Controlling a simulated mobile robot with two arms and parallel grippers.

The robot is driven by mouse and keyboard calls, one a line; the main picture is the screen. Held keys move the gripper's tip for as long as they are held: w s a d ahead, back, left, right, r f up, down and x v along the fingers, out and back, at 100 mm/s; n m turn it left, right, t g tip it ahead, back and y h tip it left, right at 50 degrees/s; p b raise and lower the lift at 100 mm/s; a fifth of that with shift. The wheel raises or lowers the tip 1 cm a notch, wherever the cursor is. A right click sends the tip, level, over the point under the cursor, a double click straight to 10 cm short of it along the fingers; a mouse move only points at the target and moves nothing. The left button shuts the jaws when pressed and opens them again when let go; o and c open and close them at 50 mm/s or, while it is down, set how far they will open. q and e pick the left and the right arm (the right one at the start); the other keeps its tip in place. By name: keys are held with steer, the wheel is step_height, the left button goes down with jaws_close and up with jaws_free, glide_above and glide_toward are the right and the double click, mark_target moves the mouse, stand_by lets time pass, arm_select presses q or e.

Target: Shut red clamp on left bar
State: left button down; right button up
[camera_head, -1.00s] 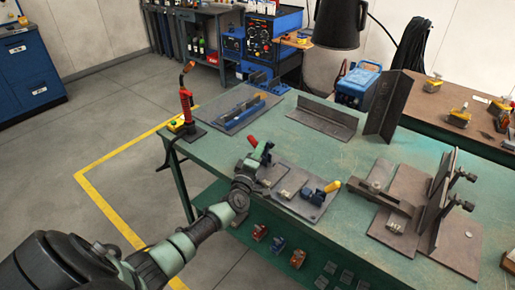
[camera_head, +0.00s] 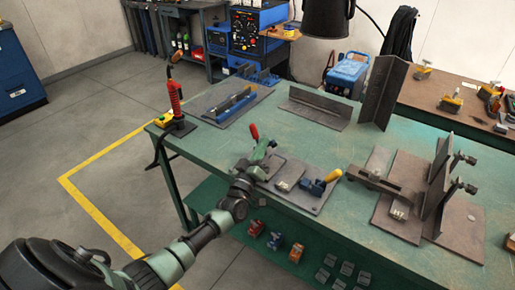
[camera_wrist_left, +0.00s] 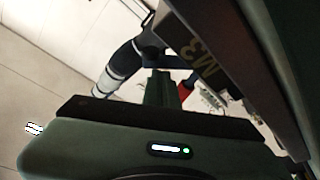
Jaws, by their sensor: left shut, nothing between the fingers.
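The red clamp's handle (camera_head: 254,131) stands up near the front left of the green table, tilted a little. Its lower part is mostly hidden by my left gripper. My left gripper (camera_head: 262,158) is shut and empty, just below and in front of the red handle; I cannot tell whether it touches it. In the left wrist view, a small red part (camera_wrist_left: 185,92) shows right beside my gripper's narrow green fingers (camera_wrist_left: 160,88). The bar under the clamp is mostly hidden. My right gripper is not in view.
A blue clamp with a yellow handle (camera_head: 322,185) sits on the fixture plate (camera_head: 310,203) to the right. A red torch (camera_head: 174,98) stands at the table's left corner. Upright steel plates (camera_head: 440,180) stand at the right. The table middle (camera_head: 300,145) is clear.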

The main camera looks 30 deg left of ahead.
arm_select(q)
steer(key=m, duration=0.1)
steer(key=m+h, duration=0.1)
steer(key=f+m+b, duration=0.1)
steer(key=m, duration=0.1)
steer(key=shift+d+t+h, duration=0.3)
steer(key=shift+h, duration=0.1)
steer(key=shift+d+f+m+h+b, duration=0.15)
steer(key=shift+d+m+h+b, duration=0.2)
steer(key=shift+m, duration=0.55)
steer(key=shift+d+f+m+h+b, duration=0.1)
steer(key=shift+m+h+b, duration=0.35)
steer(key=shift+m, duration=0.45)
